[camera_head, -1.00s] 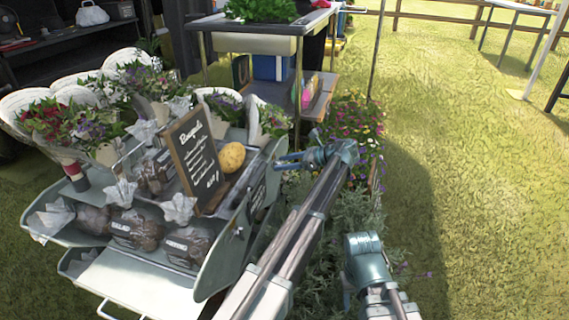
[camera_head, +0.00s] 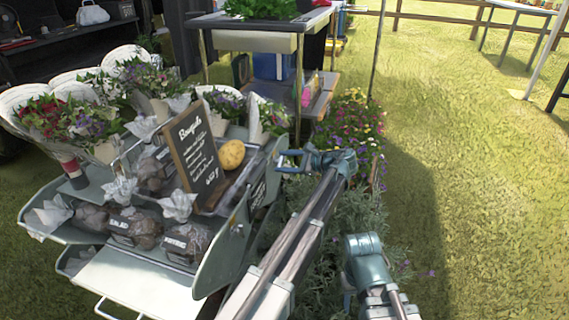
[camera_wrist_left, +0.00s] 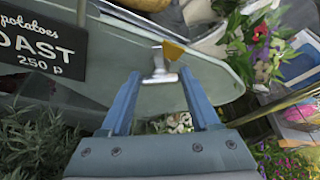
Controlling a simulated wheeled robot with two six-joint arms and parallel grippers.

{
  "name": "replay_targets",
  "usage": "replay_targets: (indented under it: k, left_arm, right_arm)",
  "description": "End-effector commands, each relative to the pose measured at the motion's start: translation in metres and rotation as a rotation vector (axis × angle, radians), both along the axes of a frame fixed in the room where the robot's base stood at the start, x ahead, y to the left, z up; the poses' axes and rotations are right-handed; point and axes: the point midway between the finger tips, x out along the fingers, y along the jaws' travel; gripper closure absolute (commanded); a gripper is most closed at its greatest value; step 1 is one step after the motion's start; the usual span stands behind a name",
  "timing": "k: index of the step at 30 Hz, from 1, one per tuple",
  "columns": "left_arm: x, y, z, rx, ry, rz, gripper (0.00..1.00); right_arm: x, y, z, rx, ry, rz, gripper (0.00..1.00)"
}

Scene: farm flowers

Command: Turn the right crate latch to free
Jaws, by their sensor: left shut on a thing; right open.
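The right crate latch (camera_wrist_left: 158,68) is a small metal piece with an orange-yellow tip, on the grey-green side panel (camera_wrist_left: 100,22) in the left wrist view. My left gripper (camera_wrist_left: 159,82) has one finger on each side of the latch and is shut on it. In the head view this gripper (camera_head: 284,161) is at the right side of the display cart, and the latch is too small to make out there. My right gripper (camera_head: 349,290) is open and low at the bottom right, apart from the cart; its fingers are barely visible.
A black price sign (camera_wrist_left: 38,45) hangs beside the latch. Flowering plants (camera_head: 355,120) stand behind my left arm. Open grass lies to the right.

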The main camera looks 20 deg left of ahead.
Motion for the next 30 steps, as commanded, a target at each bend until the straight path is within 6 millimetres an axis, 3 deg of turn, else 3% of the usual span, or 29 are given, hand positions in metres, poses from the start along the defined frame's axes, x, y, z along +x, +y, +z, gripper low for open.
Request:
replay_targets:
  k: [19, 20, 25, 30]
  left_arm:
    - [-0.001, -0.0009, -0.0007, -0.004, -0.056, 0.0, 0.93]
    - [-0.001, -0.0009, -0.0007, -0.004, -0.056, 0.0, 0.36]
    - [-0.0009, -0.0006, -0.0005, -0.004, -0.056, 0.0, 0.07]
    - [-0.0007, -0.0004, -0.0004, -0.003, -0.055, 0.0, 0.07]
  right_arm:
    - [0.0, 0.0, -0.0027, 0.0, 0.0, 0.0, 0.5]
    - [0.0, 0.0, -0.0027, 0.0, 0.0, 0.0, 0.5]
    - [0.0, 0.0, -0.0027, 0.0, 0.0, 0.0, 0.5]
    - [0.0, 0.0, -0.0026, 0.0, 0.0, 0.0, 0.5]
